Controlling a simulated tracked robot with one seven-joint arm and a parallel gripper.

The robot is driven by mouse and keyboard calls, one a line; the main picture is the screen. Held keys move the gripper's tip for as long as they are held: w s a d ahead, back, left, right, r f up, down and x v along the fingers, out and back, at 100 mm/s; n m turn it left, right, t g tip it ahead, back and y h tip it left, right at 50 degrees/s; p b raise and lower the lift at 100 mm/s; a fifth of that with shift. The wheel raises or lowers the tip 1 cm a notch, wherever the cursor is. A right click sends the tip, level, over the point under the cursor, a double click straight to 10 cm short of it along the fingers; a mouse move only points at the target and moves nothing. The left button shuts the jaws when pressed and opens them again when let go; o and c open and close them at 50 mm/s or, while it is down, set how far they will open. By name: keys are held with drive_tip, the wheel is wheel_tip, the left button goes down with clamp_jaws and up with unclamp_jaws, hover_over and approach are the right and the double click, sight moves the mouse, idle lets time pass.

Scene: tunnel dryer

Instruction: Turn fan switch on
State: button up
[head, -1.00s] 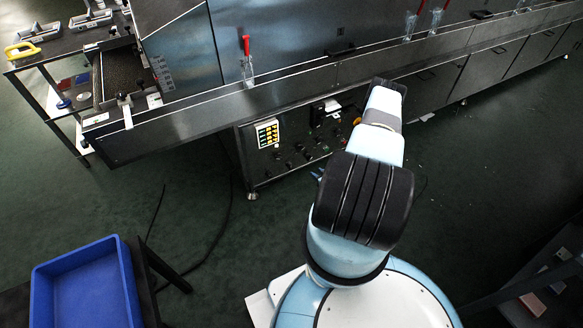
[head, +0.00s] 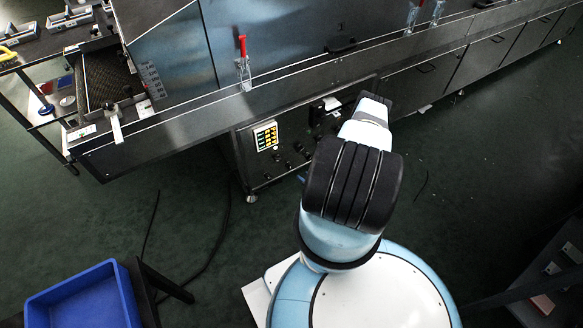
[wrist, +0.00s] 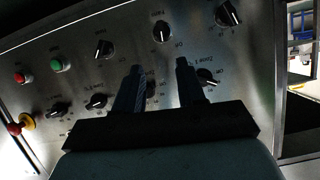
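The dryer's control panel (head: 285,160) is low on the machine in the head view, left of my arm. In the wrist view the steel panel (wrist: 80,80) shows several black rotary switches, including one at upper left (wrist: 104,48), one at top middle (wrist: 162,31) and one at top right (wrist: 228,14). My gripper (wrist: 159,72) is open and empty in front of the panel, fingers apart. Another switch (wrist: 151,88) is partly hidden behind the left finger; contact cannot be told.
The wrist view shows a red button (wrist: 20,77), a green button (wrist: 57,65) and a red emergency stop (wrist: 16,128). In the head view, the dryer's conveyor edge (head: 200,115) overhangs the panel. A blue crate (head: 85,300) stands at lower left.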

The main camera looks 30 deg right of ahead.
sight(290, 167)
drive_tip(key=x, duration=1.2)
drive_tip(key=shift+a, duration=0.15)
drive_tip(key=shift+c, duration=0.3)
